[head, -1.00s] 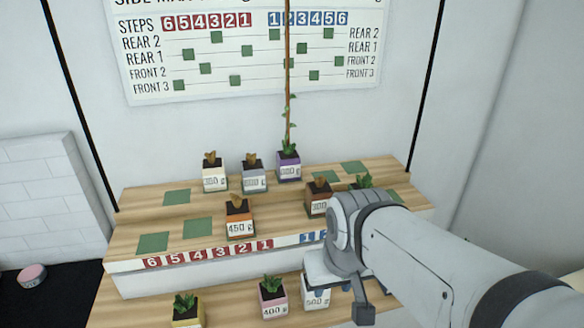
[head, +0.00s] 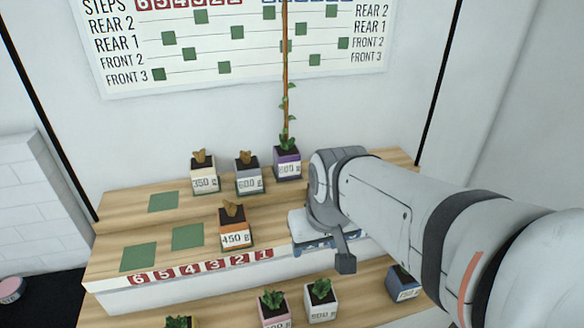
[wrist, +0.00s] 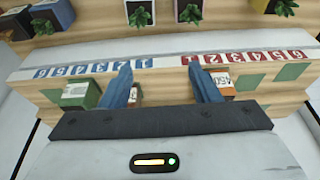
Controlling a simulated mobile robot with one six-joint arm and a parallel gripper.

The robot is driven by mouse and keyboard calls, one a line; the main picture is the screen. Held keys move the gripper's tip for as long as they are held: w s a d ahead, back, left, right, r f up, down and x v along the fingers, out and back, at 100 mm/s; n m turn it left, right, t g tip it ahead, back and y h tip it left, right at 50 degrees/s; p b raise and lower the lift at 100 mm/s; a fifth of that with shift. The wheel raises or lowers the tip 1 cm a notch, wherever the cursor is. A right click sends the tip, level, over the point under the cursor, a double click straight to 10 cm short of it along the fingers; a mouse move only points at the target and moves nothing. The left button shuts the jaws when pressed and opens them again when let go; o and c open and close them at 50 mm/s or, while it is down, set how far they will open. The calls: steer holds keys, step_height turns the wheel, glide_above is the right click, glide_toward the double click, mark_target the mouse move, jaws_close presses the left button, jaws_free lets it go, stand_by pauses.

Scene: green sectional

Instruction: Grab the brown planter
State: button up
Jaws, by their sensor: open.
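The brown planter (wrist: 135,94) shows in the wrist view, where the picture is upside down. It is partly hidden by my left-hand finger and lies nearer that finger than the other. In the head view my arm and gripper hide it. My gripper (wrist: 162,88) is open, its two blue fingers apart and holding nothing. In the head view my gripper (head: 322,240) is over the front edge of the middle shelf, to the right of the orange planter marked 450 g (head: 236,238).
Cream (head: 204,182), grey (head: 248,182) and purple (head: 287,166) planters stand on the rear shelf, the purple one with a tall stem. White (head: 321,310), pink (head: 273,318) and blue (head: 403,287) planters are on the lower shelf. A green planter (wrist: 80,95) is left of my fingers in the wrist view.

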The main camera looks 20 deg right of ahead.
steer(key=o, duration=0.6)
steer(key=w+d, duration=0.2)
steer(key=w, duration=0.5)
steer(key=w+d+f, duration=0.1)
steer(key=w+d, duration=0.2)
steer(key=w, duration=0.5)
steer(key=shift+d+t+p, duration=0.25)
steer(key=shift+t+p, duration=0.05)
steer(key=shift+p, duration=0.1)
steer(key=shift+o, duration=0.9)
steer(key=shift+t, duration=0.3)
steer(key=w+d+f, duration=0.1)
steer(key=w+d, duration=0.1)
steer(key=w, duration=0.1)
steer(key=w+d+f, duration=0.1)
steer(key=w+d, duration=0.1)
steer(key=w, duration=0.1)
steer(key=w+d+f, duration=0.2)
steer(key=w, duration=0.1)
steer(key=shift+w+d, duration=0.1)
steer(key=shift+w, duration=0.2)
steer(key=shift+s+p+x, duration=0.15)
steer(key=shift+p+x, duration=0.45)
steer(key=shift+x, duration=1.35)
steer(key=shift+s+p+x, duration=0.1)
steer(key=shift+p+x, duration=0.45)
steer(key=shift+x, duration=1.45)
